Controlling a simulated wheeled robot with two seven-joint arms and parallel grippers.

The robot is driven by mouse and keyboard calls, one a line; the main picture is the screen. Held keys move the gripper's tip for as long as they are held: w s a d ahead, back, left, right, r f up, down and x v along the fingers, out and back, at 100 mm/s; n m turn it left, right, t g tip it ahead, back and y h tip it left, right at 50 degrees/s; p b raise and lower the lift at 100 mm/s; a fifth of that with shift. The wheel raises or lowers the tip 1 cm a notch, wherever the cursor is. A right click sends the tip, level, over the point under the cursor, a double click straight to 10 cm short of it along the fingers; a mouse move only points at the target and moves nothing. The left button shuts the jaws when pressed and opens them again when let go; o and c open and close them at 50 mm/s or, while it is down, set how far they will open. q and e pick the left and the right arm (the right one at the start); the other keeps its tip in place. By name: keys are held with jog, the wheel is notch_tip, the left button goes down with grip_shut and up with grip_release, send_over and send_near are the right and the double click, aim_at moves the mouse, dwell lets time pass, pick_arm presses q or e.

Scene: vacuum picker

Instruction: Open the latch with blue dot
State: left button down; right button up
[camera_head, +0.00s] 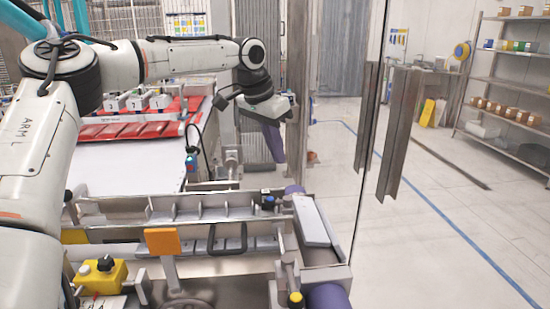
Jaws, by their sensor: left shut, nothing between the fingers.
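A black knob with a blue top (267,200) sits at the right end of the machine's metal front rail, beside a grey plate. I take it for the latch with the blue dot; whether it is open or closed I cannot tell. My left arm reaches in from the left, across the top of the machine. My left gripper (272,108) is beyond and above the blue-topped knob, clear of it. The gripper is shut and empty; its fingertips are hard to make out against the machine. My right gripper is out of view.
A similar knob with a yellow top (295,299) is nearer, at the bottom. A glass panel (335,120) stands right of the machine. An orange plate (162,241) and yellow control box (102,277) are at front left. Floor at right is mostly clear, before shelves (505,90).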

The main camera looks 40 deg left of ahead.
pick_arm(q)
send_over(277, 202)
jog(key=w, duration=0.4)
notch_tip(277, 202, down, 7)
jog(key=s+f, duration=0.1)
jog(key=s+a+p, duration=0.1)
jog(key=s, duration=0.1)
jog(key=shift+a+f, duration=0.1)
jog(key=shift+f, duration=0.3)
jog(key=shift+s+f, duration=0.3)
jog(key=shift+f, duration=0.05)
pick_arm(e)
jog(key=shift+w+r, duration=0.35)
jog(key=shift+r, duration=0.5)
pick_arm(q)
jog(key=shift+s, duration=0.1)
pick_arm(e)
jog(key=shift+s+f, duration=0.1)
